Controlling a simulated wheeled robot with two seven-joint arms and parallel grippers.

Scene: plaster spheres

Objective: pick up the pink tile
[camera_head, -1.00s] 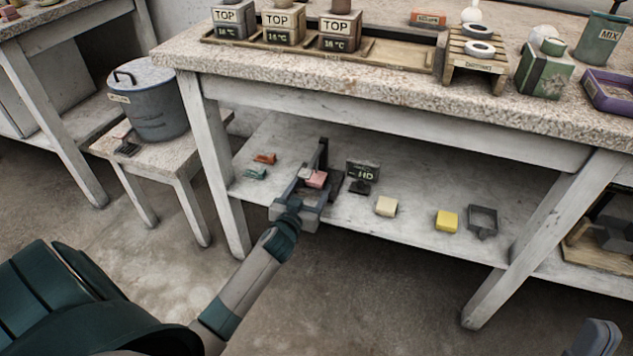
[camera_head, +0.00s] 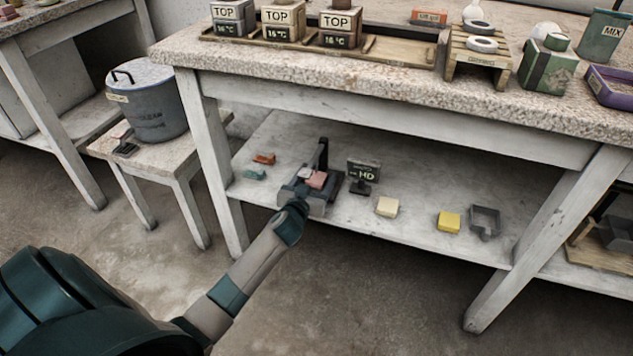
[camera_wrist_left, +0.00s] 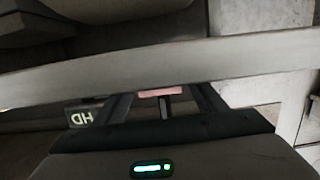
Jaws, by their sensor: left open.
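The pink tile (camera_head: 317,180) is on the low shelf under the bench, towards its left part, close to a dark upright post. My left gripper (camera_head: 312,184) is at the tile, reaching in from the front of the shelf with its jaws open. In the left wrist view the pink tile (camera_wrist_left: 160,92) shows as a thin strip between the two spread fingers of my left gripper (camera_wrist_left: 163,99). I cannot tell whether a finger touches it. My right gripper is out of view.
A small HD display (camera_head: 363,172) stands just right of the gripper. A cream block (camera_head: 387,207), a yellow block (camera_head: 448,221) and a grey frame (camera_head: 485,222) lie further right. Orange (camera_head: 264,158) and teal (camera_head: 255,174) pieces lie left. The bench top (camera_head: 400,85) overhangs the shelf.

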